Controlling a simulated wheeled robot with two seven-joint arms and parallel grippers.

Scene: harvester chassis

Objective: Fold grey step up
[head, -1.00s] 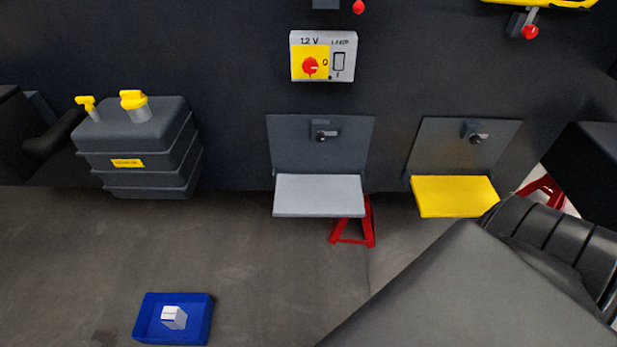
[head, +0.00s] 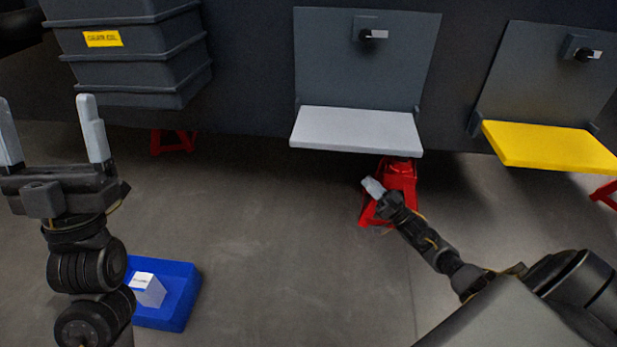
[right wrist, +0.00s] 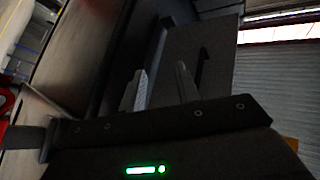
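The grey step (head: 356,130) sticks out flat from its dark back plate (head: 340,60), hinged at the plate's lower end. A black latch with a light handle (head: 372,34) sits high on that plate, its handle pointing right. My right gripper (head: 373,188) is just below the step's front edge in the head view, apart from it. In the right wrist view its two fingers (right wrist: 161,90) stand a little apart with nothing between them. My left gripper (head: 50,135) is wide open and empty at the left, well away from the step.
A yellow step (head: 550,147) with its own latch is at the right. A red stand (head: 398,180) is under the grey step, behind my right gripper. A blue bin (head: 182,300) holding a white box (head: 148,288) lies on the floor. A dark ribbed tank (head: 130,50) is upper left.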

